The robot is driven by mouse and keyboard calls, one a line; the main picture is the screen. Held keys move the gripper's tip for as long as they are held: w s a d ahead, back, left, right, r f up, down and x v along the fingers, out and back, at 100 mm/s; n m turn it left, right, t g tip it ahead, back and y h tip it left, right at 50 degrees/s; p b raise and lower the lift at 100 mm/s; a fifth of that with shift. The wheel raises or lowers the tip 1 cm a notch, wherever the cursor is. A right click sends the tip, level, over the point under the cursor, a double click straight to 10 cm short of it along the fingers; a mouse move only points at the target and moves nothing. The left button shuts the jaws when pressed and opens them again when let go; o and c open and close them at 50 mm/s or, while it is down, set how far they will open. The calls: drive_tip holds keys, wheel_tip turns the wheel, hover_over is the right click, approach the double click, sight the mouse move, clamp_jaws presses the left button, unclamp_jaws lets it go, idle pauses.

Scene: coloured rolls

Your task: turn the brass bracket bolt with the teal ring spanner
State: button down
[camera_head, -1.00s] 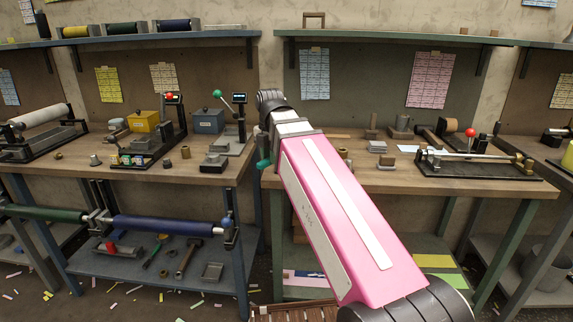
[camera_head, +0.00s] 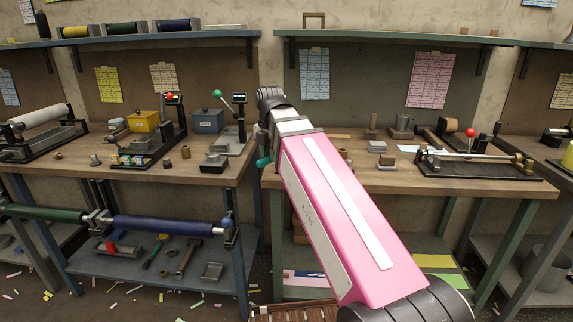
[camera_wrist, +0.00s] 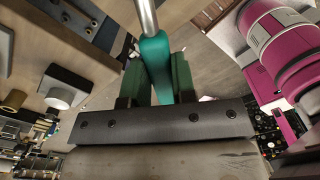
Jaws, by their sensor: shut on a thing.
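The teal ring spanner (camera_wrist: 156,52) is in my gripper (camera_wrist: 156,76). Its teal handle sits between the green fingers in the wrist view, and its bare metal shaft runs up out of the top of the picture. Its ring end is out of view. In the head view a green part of my gripper (camera_head: 263,162) shows at the left edge of my pink arm, by the near left corner of the right bench; the rest is hidden. I cannot single out the brass bracket bolt in either view.
The right bench (camera_head: 440,184) bears a long jig (camera_head: 480,165) with a red-knobbed lever and several small blocks. The left bench (camera_head: 120,176) bears lever presses and boxes. A gap separates the benches. In the wrist view a brass cylinder (camera_wrist: 13,100) lies at the left.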

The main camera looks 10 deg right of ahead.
drive_tip(key=shift+r, duration=0.15)
drive_tip(key=shift+r, duration=1.35)
